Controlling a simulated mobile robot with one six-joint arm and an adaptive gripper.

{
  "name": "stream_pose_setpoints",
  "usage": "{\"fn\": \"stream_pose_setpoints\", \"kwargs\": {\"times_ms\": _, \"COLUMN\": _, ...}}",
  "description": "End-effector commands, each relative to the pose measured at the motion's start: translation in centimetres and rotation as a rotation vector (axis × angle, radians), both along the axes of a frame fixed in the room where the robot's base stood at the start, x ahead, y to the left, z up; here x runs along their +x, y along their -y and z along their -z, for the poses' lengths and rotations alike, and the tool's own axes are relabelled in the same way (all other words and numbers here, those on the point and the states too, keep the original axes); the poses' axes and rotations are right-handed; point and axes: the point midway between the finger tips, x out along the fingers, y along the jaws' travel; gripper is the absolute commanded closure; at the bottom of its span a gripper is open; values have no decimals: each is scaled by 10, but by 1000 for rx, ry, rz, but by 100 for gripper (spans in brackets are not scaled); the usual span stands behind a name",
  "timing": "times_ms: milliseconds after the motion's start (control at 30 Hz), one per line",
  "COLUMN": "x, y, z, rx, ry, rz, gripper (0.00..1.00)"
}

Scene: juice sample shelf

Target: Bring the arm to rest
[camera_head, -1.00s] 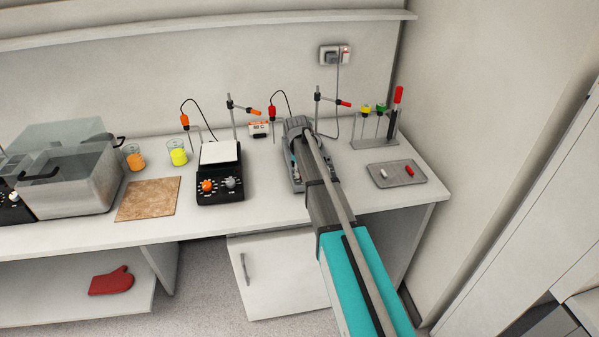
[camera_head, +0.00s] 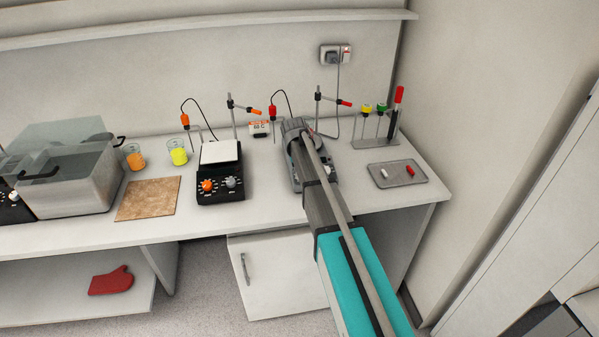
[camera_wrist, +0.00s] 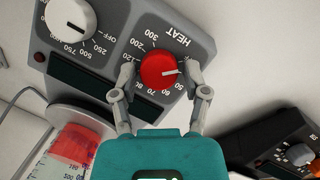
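My gripper (camera_wrist: 160,72) shows in the wrist view, its two fingers on either side of the red HEAT knob (camera_wrist: 158,70). The fingers are apart, with small gaps seeming to show between them and the knob; touching is hard to judge. Nothing is held up in the gripper. In the head view my arm reaches across the bench to the right-hand hotplate (camera_head: 294,178) and covers much of it; the fingers are hidden there.
The wrist view shows a white knob (camera_wrist: 70,18) and a beaker of red liquid (camera_wrist: 72,145) close by. A second hotplate (camera_head: 222,190) stands to the left.

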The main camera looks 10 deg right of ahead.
Motion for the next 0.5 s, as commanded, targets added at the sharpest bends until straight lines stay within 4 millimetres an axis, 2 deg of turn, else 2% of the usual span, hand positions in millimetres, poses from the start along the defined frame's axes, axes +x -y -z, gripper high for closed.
{"fn": "stream_pose_setpoints", "kwargs": {"times_ms": 33, "x": 0, "y": 0, "z": 0, "rx": -1, "ry": 1, "rz": 0, "gripper": 23}}
{"fn": "stream_pose_setpoints", "kwargs": {"times_ms": 67, "x": 0, "y": 0, "z": 0, "rx": -1, "ry": 1, "rz": 0, "gripper": 18}}
{"fn": "stream_pose_setpoints", "kwargs": {"times_ms": 500, "x": 1, "y": 0, "z": 0, "rx": -1, "ry": 2, "rz": 1, "gripper": 18}}
